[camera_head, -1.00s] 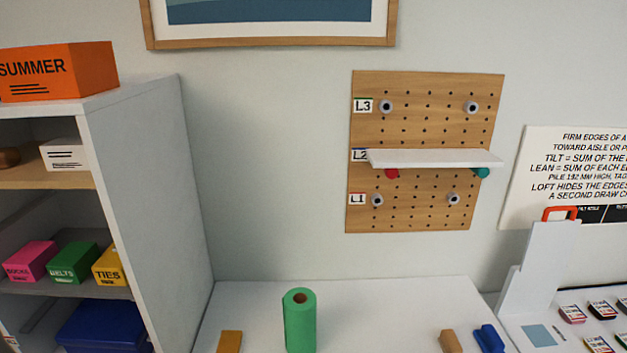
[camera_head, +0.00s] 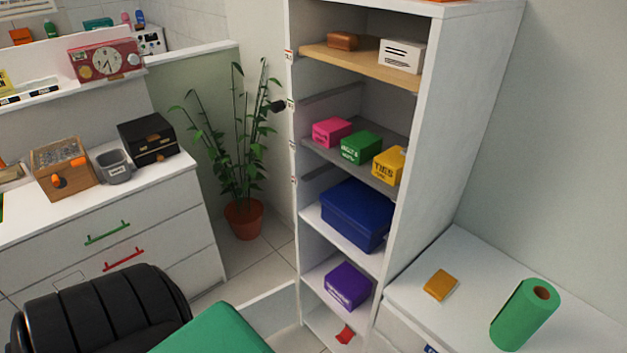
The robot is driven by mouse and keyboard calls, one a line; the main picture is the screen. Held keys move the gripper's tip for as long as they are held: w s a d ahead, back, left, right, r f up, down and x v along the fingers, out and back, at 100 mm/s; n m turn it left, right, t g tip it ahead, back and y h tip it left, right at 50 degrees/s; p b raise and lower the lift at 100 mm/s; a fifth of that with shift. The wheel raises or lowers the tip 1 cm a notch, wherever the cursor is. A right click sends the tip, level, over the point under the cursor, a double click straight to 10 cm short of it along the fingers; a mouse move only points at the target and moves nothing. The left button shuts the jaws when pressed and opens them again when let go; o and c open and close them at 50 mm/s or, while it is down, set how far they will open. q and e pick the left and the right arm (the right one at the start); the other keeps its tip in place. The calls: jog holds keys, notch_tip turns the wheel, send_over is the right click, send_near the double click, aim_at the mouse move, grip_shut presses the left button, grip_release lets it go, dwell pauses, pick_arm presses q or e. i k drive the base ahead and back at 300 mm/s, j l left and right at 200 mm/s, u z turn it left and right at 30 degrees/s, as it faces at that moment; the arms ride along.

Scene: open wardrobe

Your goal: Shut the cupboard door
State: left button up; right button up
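The tall white cupboard (camera_head: 462,120) stands right of centre with its front open and its shelves in view. No full-height door clearly shows on it. A low white panel (camera_head: 270,312) juts out to the left at its foot; I cannot tell whether it is a door or a drawer side. A small dark knob-like thing (camera_head: 277,106) shows by the cupboard's left edge; I cannot tell what it belongs to. Neither of my grippers is in view.
A potted plant (camera_head: 243,218) stands just left of the cupboard. A black padded object (camera_head: 100,315) and a green surface (camera_head: 215,332) fill the lower left. A white drawer unit (camera_head: 180,235) stands left. A green roll (camera_head: 525,315) stands on the right-hand white surface.

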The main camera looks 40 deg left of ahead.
aim_at(272, 311)
jog(key=u, duration=1)
